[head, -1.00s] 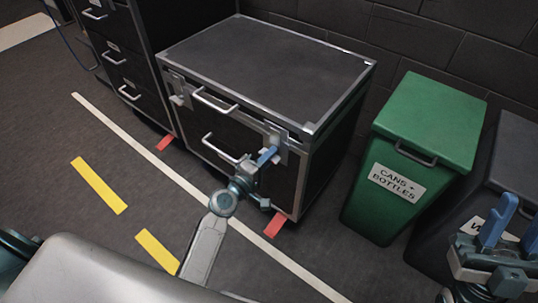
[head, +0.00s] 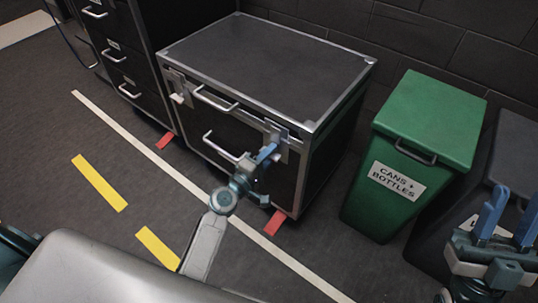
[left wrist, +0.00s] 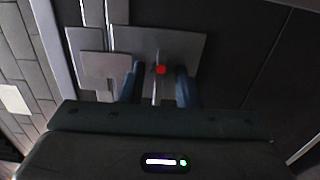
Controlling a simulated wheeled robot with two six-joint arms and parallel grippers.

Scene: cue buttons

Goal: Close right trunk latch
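The black trunk (head: 232,150) has silver edges and its lid is down. Its right latch (head: 283,138) is a metal plate near the front right corner, partly hidden by my left gripper (head: 268,152). In the left wrist view, the latch plate (left wrist: 190,48) bears a thin upright metal piece with a red dot (left wrist: 160,70). My left gripper's blue fingers (left wrist: 159,84) are apart, one on each side of that piece, with gaps showing. My right gripper (head: 507,218) is open and empty at the lower right, away from the trunk.
The left latch (head: 178,88) is at the trunk's front left. A black drawer cabinet (head: 125,60) stands left of the trunk. A green bin (head: 425,125) and a dark bin (head: 512,150) stand to the right. The floor in front is clear, with painted lines.

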